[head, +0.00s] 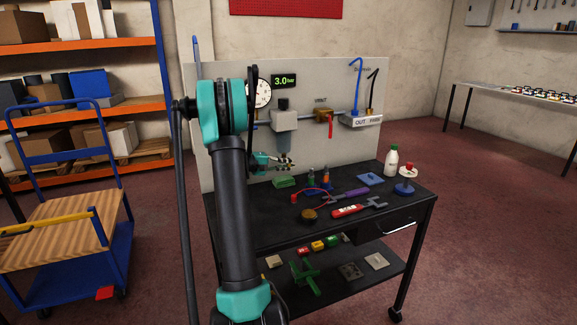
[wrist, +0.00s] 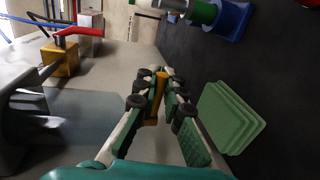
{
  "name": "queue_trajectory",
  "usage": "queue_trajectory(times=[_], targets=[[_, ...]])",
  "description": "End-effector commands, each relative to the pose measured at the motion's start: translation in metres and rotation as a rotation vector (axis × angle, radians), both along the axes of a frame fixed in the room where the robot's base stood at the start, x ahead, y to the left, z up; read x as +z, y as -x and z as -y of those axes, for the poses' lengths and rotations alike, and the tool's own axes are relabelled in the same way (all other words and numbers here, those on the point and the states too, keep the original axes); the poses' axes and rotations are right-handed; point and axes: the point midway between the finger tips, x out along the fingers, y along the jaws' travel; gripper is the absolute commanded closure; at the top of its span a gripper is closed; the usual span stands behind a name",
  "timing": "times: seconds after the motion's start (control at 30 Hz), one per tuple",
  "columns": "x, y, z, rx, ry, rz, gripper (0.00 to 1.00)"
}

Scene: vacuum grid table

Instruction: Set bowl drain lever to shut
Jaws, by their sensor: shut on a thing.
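The filter unit (head: 284,120) is on the grey upright panel, with its translucent bowl (head: 284,146) hanging below. In the wrist view the bowl (wrist: 85,118) is to the left of my gripper (wrist: 160,92). My gripper's two fingers are closed around a narrow yellow-orange lever (wrist: 157,97), which appears to be the bowl drain lever. The fingers hide much of the lever and its pivot, so its exact angle cannot be told. In the head view my gripper (head: 284,161) is just under the bowl, and the lever is too small to make out.
A brass valve (head: 323,116) with a red handle is to the right of the bowl. Bottles, tools and a red cable occupy the bench further right. A gauge (head: 263,93) is on the panel.

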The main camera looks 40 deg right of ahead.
Motion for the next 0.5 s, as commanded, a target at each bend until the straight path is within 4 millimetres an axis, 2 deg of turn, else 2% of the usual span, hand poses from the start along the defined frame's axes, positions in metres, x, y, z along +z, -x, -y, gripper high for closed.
queue_trajectory(times=[0.03, 0.07, 0.23, 0.5], targets=[[-0.0006, -0.0003, -0.0003, 0.001, -0.002, 0.001, 1.0], [-0.0006, -0.0003, -0.0003, 0.001, -0.002, 0.001, 0.91], [-0.0004, -0.0003, -0.0003, 0.001, -0.001, 0.001, 0.7], [-0.0002, -0.0002, -0.0002, 0.001, -0.001, 0.001, 0.69]])
